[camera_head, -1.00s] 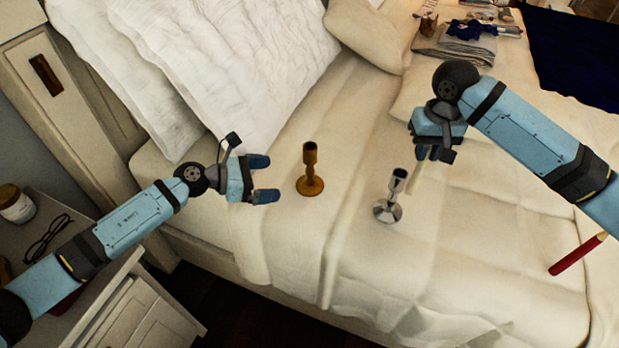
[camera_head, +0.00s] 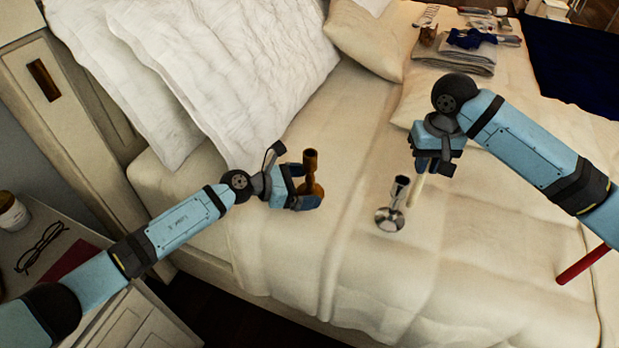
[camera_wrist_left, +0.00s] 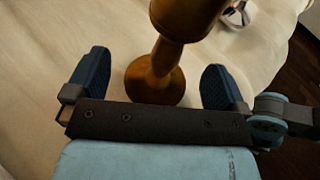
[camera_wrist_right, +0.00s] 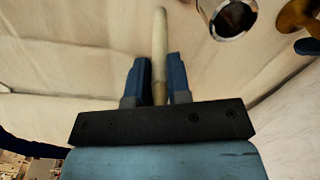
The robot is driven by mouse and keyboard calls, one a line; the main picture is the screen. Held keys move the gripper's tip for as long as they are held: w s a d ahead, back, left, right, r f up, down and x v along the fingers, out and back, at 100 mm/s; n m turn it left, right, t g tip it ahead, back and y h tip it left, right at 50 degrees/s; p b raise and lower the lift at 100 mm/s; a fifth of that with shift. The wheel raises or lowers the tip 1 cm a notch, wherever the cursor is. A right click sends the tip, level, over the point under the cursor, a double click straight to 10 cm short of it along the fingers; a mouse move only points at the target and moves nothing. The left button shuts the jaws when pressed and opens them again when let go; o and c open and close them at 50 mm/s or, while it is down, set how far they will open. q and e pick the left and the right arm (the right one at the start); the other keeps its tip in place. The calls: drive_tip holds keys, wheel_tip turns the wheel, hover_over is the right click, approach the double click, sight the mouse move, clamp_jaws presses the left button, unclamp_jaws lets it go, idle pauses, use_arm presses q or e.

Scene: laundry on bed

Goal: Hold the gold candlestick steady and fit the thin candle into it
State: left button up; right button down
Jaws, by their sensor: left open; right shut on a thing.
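The gold candlestick (camera_head: 310,170) stands upright on the bed. My left gripper (camera_head: 311,188) is open, with its fingers on either side of the candlestick's lower stem; in the left wrist view the candlestick (camera_wrist_left: 158,72) stands between the spread fingers (camera_wrist_left: 158,88), with a gap on each side. My right gripper (camera_head: 434,168) is shut on the thin candle (camera_head: 416,188), a pale stick above the bed to the right of the silver candlestick. In the right wrist view the candle (camera_wrist_right: 159,45) sticks out from between the fingers (camera_wrist_right: 155,80).
A silver candlestick (camera_head: 391,208) stands on the bed between the two grippers. A red candle (camera_head: 582,264) lies at the right. Pillows (camera_head: 225,70) are at the back left, and folded laundry (camera_head: 458,58) is at the back. The front of the bed is clear.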

use_arm(q)
drive_tip(key=c, duration=1.5)
drive_tip(key=shift+c, duration=0.5)
